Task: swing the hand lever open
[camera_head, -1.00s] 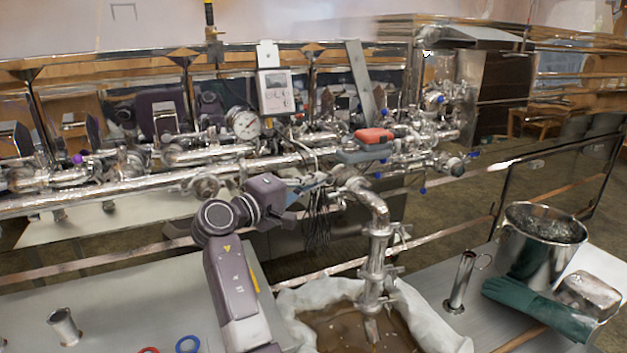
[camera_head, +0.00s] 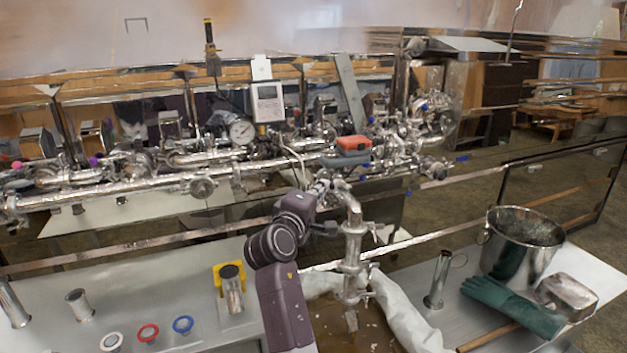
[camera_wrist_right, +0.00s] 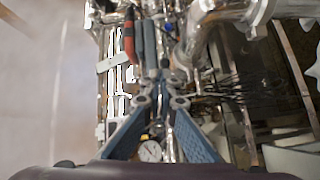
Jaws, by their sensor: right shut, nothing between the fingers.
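The silvery outlet pipe (camera_head: 352,240) bends down from the pipework into the lined tub. Small metal handles (camera_head: 374,232) stick out from its side. I cannot tell surely which part is the hand lever. A red box-like piece (camera_head: 352,142) sits on a blue-grey one on the main pipe; a red piece (camera_wrist_right: 129,38) beside blue-grey bars (camera_wrist_right: 149,42) shows in the right wrist view. My right gripper (camera_head: 326,198) is by the top bend of the outlet pipe, partly hidden by my arm. Its fingers (camera_wrist_right: 161,97) are shut and empty, pointing at the pipework. My left gripper is out of view.
The lined tub (camera_head: 402,318) of brown liquid stands below the pipe. A pressure gauge (camera_head: 241,132) and a display box (camera_head: 267,103) stand above the pipework. A steel bucket (camera_head: 522,245) and green gloves (camera_head: 512,306) are on the right-hand table. Coloured rings (camera_head: 148,332) lie on the left-hand table.

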